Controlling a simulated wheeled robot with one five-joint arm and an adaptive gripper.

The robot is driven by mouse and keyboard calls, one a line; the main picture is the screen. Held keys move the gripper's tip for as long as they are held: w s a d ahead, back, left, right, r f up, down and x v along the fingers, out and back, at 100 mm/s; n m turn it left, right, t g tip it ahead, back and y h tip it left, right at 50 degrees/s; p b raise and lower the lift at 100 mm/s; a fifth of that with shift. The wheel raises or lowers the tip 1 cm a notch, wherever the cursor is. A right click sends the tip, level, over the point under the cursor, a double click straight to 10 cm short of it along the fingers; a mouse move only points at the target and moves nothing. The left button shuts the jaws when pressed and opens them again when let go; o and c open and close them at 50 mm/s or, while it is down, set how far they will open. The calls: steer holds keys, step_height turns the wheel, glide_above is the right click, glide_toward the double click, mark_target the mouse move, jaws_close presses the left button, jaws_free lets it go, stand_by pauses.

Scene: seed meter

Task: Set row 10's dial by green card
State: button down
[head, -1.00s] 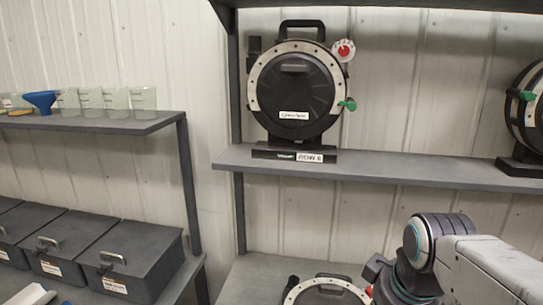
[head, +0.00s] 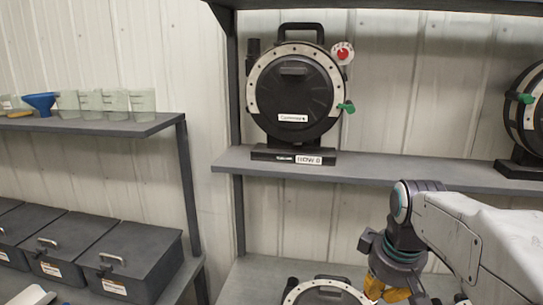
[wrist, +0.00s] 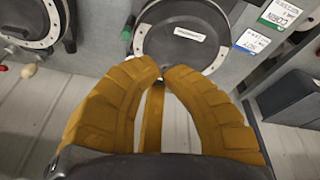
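In the head view a round black seed meter (head: 293,95) stands on the upper shelf, with a red dial (head: 342,53) at its upper right and a green lever (head: 346,107). Its row label (head: 308,160) is too blurred to read surely. In the wrist view a card with a green edge (wrist: 284,12) hangs at the top right, and a second card with a bluish edge (wrist: 251,42) is below it. My yellow gripper (wrist: 161,66) has its fingertips nearly together, with nothing seen between them, in front of a meter (wrist: 185,35). No row 10 label is legible.
Another meter (head: 326,292) shows at the bottom edge on the lower shelf, and one (head: 527,110) stands at the right. Left are cups (head: 91,101), a blue funnel (head: 40,101) and dark boxes (head: 126,258). The upper shelf edge (head: 420,180) lies above my arm.

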steer(key=w+d+f+n+g+p, duration=0.1)
steer(key=w+d+f, duration=0.1)
steer(key=w, duration=0.4)
steer(key=w+d+f+n, duration=0.2)
steer(key=w+d+f, duration=0.1)
steer(key=w, duration=0.3)
steer(key=w+d+f+n, duration=0.1)
steer(key=w+f, duration=0.1)
steer(key=f, duration=0.2)
steer(key=w+d+f+n+g+p, duration=0.1)
steer(key=w+d+f, duration=0.1)
steer(key=w+f, duration=0.1)
steer(key=w+d+f, duration=0.2)
steer(key=f, duration=0.3)
steer(key=shift+w+n+g+p, duration=0.2)
steer(key=shift+n+g+p, duration=0.1)
steer(key=shift+n+g, duration=0.1)
step_height(320, 180, down, 4)
steer(key=shift+r, duration=0.25)
steer(key=shift+f+b, duration=0.85)
steer(key=shift+f, duration=0.25)
steer(key=shift+s+f, duration=0.1)
steer(key=shift+f, duration=0.2)
steer(key=shift+w+a+p, duration=0.35)
steer(key=shift+a+p, duration=0.1)
steer(key=shift+a, duration=0.05)
steer(key=shift+d, duration=0.1)
